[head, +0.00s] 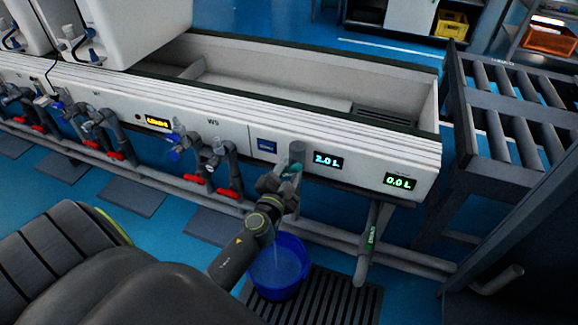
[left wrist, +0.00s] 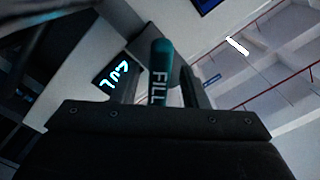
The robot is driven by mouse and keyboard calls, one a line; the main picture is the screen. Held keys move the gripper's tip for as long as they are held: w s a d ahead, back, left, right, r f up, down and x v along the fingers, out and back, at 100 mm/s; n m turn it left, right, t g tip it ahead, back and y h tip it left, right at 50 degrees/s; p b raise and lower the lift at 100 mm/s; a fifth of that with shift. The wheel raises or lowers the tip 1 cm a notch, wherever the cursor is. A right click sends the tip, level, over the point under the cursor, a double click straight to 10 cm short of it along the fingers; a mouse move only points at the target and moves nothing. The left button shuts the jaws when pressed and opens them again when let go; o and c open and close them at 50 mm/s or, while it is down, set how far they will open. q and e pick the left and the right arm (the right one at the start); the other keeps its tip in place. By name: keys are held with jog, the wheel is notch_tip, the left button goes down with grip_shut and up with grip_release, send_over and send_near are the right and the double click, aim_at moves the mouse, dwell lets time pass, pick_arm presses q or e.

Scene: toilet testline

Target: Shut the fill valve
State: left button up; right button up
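The fill valve has a teal-ended handle marked FILL, seen in the left wrist view (left wrist: 160,75); its teal part also shows in the head view (head: 293,168), below a grey pipe on the white panel. My left gripper (head: 284,184) is at this handle. In the left wrist view its two fingers (left wrist: 161,88) stand on either side of the handle, with a narrow gap showing on each side, so it looks open around it. A pale streak like water runs down beside my arm into the blue bucket (head: 279,285). My right gripper is not in view.
Displays read 2.0 L (head: 328,161) and 0.0 L (head: 400,182). A row of valves with red handles (head: 197,179) lies left. A roller conveyor (head: 520,120) stands right. A dark floor grate (head: 335,298) lies under the bucket.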

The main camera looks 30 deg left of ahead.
pick_arm(q)
jog(key=shift+w+a, duration=0.2)
jog(key=shift+w, duration=0.5)
jog(key=shift+c, duration=0.4)
grip_shut()
jog(key=shift+m, duration=0.4)
jog(key=m, duration=0.3)
jog(key=shift+r+m, duration=0.15)
jog(key=shift+m, duration=0.15)
jog(key=shift+w+r+m, duration=0.1)
jog(key=shift+m, duration=1.8)
jog(key=shift+a, duration=0.1)
